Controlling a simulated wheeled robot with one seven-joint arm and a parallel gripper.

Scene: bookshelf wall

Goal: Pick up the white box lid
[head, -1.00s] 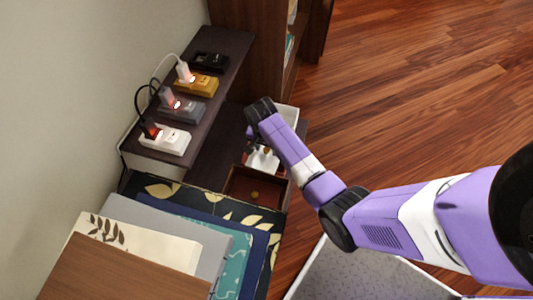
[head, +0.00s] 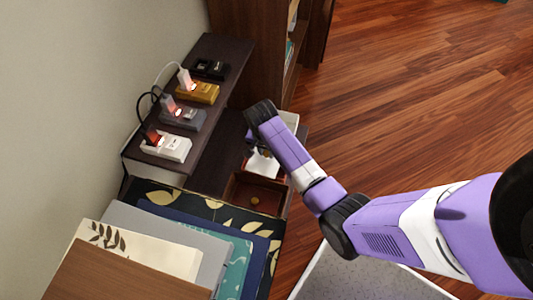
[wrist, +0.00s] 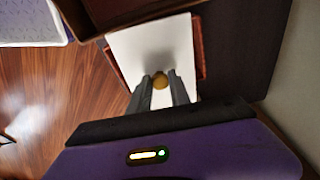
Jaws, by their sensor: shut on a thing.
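The white box lid (wrist: 150,50) is a flat white panel with a round gold knob (wrist: 160,80) in the wrist view. In the head view the lid (head: 263,163) shows small on the low dark shelf, partly behind my arm. My gripper (wrist: 160,86) is shut on the knob, one grey finger on each side. The lid lies over a reddish-brown box (wrist: 199,48), whose edges show past it on both sides. I cannot tell how much gap lies between lid and box.
An open brown box (head: 236,187) with a small round gold thing inside stands close in front. Power strips (head: 165,146) with plugs and cables sit on the upper shelf at left. Boards and folders (head: 150,245) stack nearest. Wood floor (head: 420,80) is clear at right.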

